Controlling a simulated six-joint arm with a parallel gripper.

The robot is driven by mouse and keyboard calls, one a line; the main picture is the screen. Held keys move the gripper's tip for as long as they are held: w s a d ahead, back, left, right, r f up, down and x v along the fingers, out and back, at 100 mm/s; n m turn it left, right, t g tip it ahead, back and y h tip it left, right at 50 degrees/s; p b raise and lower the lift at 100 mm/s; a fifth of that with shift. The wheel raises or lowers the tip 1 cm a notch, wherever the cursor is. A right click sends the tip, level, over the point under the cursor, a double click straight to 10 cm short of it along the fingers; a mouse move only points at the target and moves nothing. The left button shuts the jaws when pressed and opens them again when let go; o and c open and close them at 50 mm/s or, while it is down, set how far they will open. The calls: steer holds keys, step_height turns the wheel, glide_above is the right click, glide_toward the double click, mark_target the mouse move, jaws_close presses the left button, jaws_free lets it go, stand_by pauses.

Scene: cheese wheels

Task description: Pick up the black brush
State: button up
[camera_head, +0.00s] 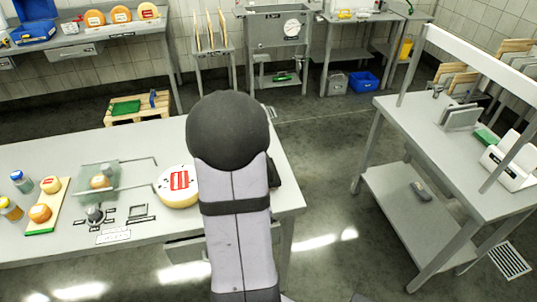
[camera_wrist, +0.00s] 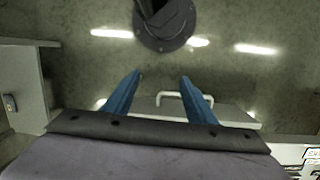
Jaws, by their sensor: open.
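I cannot make out the black brush for certain in either view. A dark item (camera_head: 273,172) shows partly at the right end of the near table, mostly hidden behind my arm. A small dark grey object (camera_head: 420,190) lies on the lower shelf of the right-hand table; I cannot tell what it is. My gripper (camera_wrist: 160,75) shows in the wrist view with two blue fingers apart and nothing between them. Beyond them are the floor and a drawer with a pale handle (camera_wrist: 185,94). In the head view my arm hides the gripper.
The near table (camera_head: 60,252) holds a cheese wheel (camera_head: 178,186) with a red label, a glass-like board (camera_head: 98,178), a small black device (camera_head: 93,215) and jars at the left. A right-hand table (camera_head: 410,112) stands across an open floor. A pallet (camera_head: 138,107) lies behind.

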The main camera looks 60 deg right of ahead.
steer(key=d+r+h+p, duration=0.1)
steer(key=d, duration=0.3)
steer(key=w+d+r+p, duration=0.1)
steer(key=d, duration=0.3)
steer(key=w+d+r+t+h+p, duration=0.1)
steer(key=d, duration=0.4)
steer(key=shift+w+r+h, duration=0.1)
steer(key=shift+r+h, duration=0.2)
steer(key=shift+r, duration=0.05)
steer(key=w+d+r+h, duration=0.1)
steer(key=d, duration=0.2)
steer(key=w+d+r+t+h, duration=0.1)
steer(key=w+d, duration=0.1)
steer(key=w+d+r+n+t+h, duration=0.1)
steer(key=w+d+r, duration=0.1)
steer(key=d, duration=0.1)
steer(key=shift+w+d, duration=0.25)
steer(key=shift+d, duration=0.1)
steer(key=shift+w+d+r+t, duration=0.15)
steer(key=shift+w+d+t, duration=0.15)
steer(key=shift+w+d, duration=0.1)
steer(key=shift+p+x, duration=0.35)
steer(key=shift+x, duration=3.3)
steer(key=shift+w+d, duration=0.1)
steer(key=shift+w, duration=0.05)
steer(key=shift+r, duration=0.1)
steer(key=c, duration=0.8)
